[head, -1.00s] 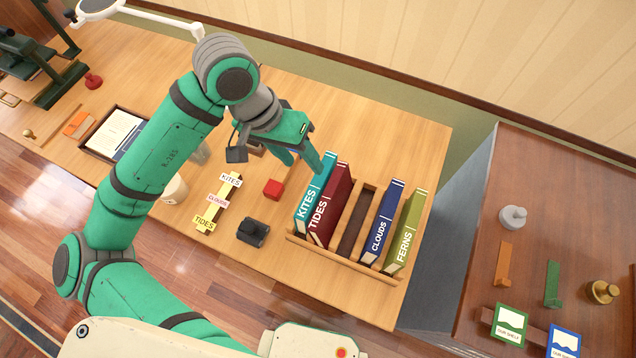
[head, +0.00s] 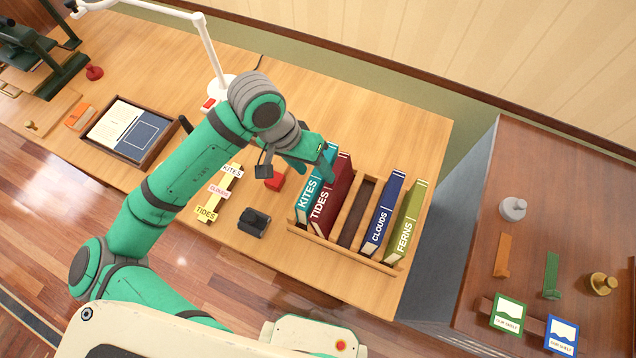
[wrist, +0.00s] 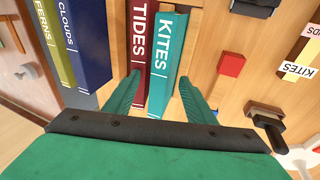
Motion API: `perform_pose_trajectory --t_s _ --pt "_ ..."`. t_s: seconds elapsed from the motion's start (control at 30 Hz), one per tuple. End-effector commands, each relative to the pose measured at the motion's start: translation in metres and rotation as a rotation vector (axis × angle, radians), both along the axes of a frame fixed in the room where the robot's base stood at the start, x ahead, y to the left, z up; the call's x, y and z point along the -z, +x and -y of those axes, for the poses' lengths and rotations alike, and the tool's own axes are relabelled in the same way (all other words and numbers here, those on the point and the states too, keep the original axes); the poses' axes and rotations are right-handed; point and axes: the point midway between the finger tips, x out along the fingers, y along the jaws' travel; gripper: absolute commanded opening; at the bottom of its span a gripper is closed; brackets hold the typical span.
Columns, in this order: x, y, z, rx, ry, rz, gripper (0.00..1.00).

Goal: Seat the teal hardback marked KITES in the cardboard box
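The teal KITES book (head: 308,196) stands upright at the left end of a wooden rack (head: 340,257), beside the maroon TIDES book (head: 328,206). My gripper (head: 325,163) is at the far upper end of the KITES book. In the wrist view, my gripper (wrist: 159,80) is open, with its fingers apart on either side of the KITES book (wrist: 168,45). The left finger overlaps the TIDES book (wrist: 139,40). I cannot tell whether either finger touches a book. I see no cardboard box in these views.
The blue CLOUDS book (head: 383,220) and green FERNS book (head: 405,225) stand farther right in the rack, past an empty slot. A red block (head: 275,180), dark object (head: 254,222) and label strip (head: 220,192) lie left. A lamp (head: 222,85) stands behind my arm.

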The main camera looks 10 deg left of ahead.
Motion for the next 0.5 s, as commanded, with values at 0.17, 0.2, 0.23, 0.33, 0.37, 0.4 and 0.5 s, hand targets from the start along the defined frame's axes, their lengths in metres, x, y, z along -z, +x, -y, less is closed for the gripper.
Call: perform_pose_trajectory --t_s 0.17,0.2,0.23,0.33,0.37,0.4,0.5 --pt "0.0038 -0.0001 0.0011 0.002 0.002 -0.006 0.29" --pt "0.0040 -0.0001 0.0010 0.002 0.003 -0.006 0.20" --pt "0.0043 0.0000 0.0008 0.002 0.004 -0.006 0.12" --pt "0.0048 0.0000 -0.0011 -0.002 0.006 -0.008 0.00" --pt "0.0049 -0.0001 -0.0017 -0.004 0.006 -0.009 0.00" --pt "0.0051 -0.0001 -0.0025 -0.005 0.006 -0.010 0.00" --pt "0.0052 -0.0005 -0.0038 -0.008 0.008 -0.011 0.00"
